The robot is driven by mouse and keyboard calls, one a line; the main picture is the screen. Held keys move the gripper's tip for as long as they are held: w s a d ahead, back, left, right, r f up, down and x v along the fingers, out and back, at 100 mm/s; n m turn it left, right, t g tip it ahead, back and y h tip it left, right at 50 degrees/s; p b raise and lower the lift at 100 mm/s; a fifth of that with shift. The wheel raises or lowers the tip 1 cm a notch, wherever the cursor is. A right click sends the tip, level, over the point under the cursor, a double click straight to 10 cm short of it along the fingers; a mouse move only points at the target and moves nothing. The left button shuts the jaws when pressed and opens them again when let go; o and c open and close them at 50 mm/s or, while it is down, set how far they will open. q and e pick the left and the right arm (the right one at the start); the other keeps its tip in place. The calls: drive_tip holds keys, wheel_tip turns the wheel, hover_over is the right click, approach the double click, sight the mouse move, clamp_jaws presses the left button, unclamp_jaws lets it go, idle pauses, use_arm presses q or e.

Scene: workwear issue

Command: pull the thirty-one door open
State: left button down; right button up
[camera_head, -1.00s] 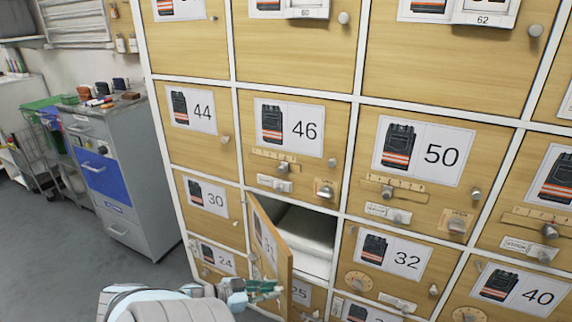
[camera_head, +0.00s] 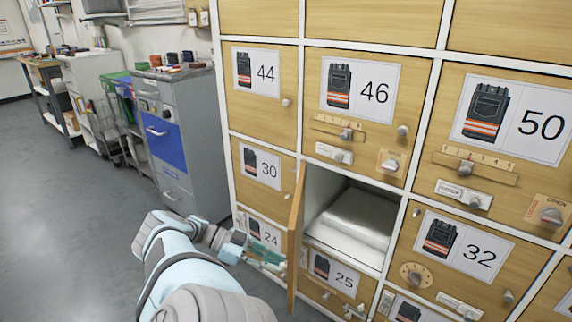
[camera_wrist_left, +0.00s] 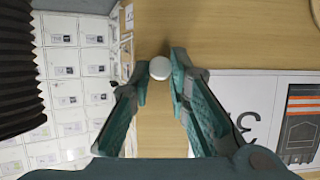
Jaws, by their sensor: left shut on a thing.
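The thirty-one door (camera_head: 297,235) is a thin wooden panel standing open, seen nearly edge-on in the head view. It is hinged beside compartment 30 or 25; its opening (camera_head: 345,220) shows a pale folded thing inside. My left gripper (camera_head: 272,258) is at the door's lower part, on its outer side. In the left wrist view the door's face (camera_wrist_left: 225,35) fills the top, with an upside-down number label at right. There my green-fingered gripper (camera_wrist_left: 160,82) is shut on a round whitish knob (camera_wrist_left: 157,68) on the door. My right gripper is out of view.
Closed doors surround the opening: 46 (camera_head: 355,105) above, 30 (camera_head: 261,170) to the left, 25 (camera_head: 335,280) below, 32 (camera_head: 460,255) to the right. A grey cabinet with a blue drawer (camera_head: 165,143) stands at left. The floor (camera_head: 70,230) before it is clear.

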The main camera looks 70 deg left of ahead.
use_arm(q)
drive_tip(key=shift+s+a+f, duration=0.1)
drive_tip(key=shift+s+f, duration=0.05)
drive_tip(key=shift+s, duration=0.2)
drive_tip(key=c, duration=1.5)
unclamp_jaws()
drive_tip(key=shift+w, duration=0.1)
